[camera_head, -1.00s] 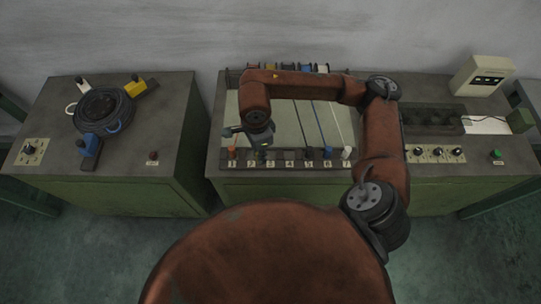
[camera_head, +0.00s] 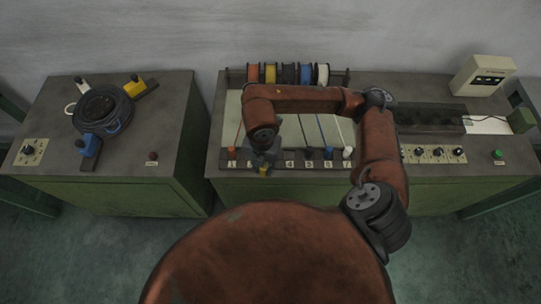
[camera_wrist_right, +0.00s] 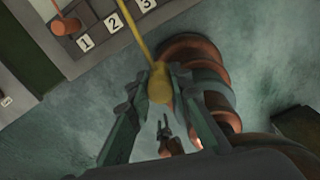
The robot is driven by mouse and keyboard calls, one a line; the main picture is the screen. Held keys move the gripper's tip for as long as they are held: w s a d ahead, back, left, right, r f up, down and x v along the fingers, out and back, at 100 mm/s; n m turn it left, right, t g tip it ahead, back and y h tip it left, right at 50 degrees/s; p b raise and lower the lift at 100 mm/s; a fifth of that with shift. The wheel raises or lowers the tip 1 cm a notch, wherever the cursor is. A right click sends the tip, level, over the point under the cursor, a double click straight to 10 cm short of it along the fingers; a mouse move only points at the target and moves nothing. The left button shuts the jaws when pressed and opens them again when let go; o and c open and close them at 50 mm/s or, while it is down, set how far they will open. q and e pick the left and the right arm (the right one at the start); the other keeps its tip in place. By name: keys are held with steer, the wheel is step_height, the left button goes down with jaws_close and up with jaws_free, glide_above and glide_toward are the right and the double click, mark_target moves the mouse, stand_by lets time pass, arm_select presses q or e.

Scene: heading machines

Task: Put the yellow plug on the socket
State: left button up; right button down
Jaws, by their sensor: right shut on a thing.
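My right gripper (camera_head: 263,163) is shut on the yellow plug (camera_head: 264,170) at the front edge of the middle bench. In the right wrist view the plug (camera_wrist_right: 160,86) sits between the two fingertips (camera_wrist_right: 158,76), and its yellow wire runs up toward the bench. The numbered socket strip (camera_head: 289,165) lies along the bench front; labels 1, 2 and 3 show in the wrist view. The plug is apart from the strip, over the floor in that view. The gripper hides part of the strip in the head view. My left gripper is not seen.
An orange plug (camera_head: 231,151) stands at label 1; dark, blue and white plugs (camera_head: 348,152) stand farther right with wires. Several wire spools (camera_head: 288,74) line the back. Switches (camera_head: 438,153) are at right. A left bench (camera_head: 140,130) holds a black coil.

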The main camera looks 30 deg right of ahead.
steer(key=shift+s+m, duration=0.15)
steer(key=shift+m, duration=0.85)
steer(key=shift+d+f, duration=0.1)
steer(key=shift+m, duration=0.3)
steer(key=w+d+f, duration=0.2)
steer(key=w+f, duration=0.1)
steer(key=w+d+f, duration=0.2)
steer(key=w+d, duration=0.1)
steer(key=w+d+f, duration=0.3)
steer(key=shift+w+f+p, duration=0.3)
steer(key=shift+w, duration=0.1)
steer(key=shift+w+d+f, duration=0.2)
steer(key=shift+w+f, duration=0.05)
steer(key=shift+f, duration=0.1)
steer(key=shift+w+d+f, duration=0.1)
steer(key=shift+f, duration=0.8)
steer(key=shift+w+d+f, duration=0.1)
steer(key=shift+f, duration=0.8)
steer(key=shift+f, duration=0.1)
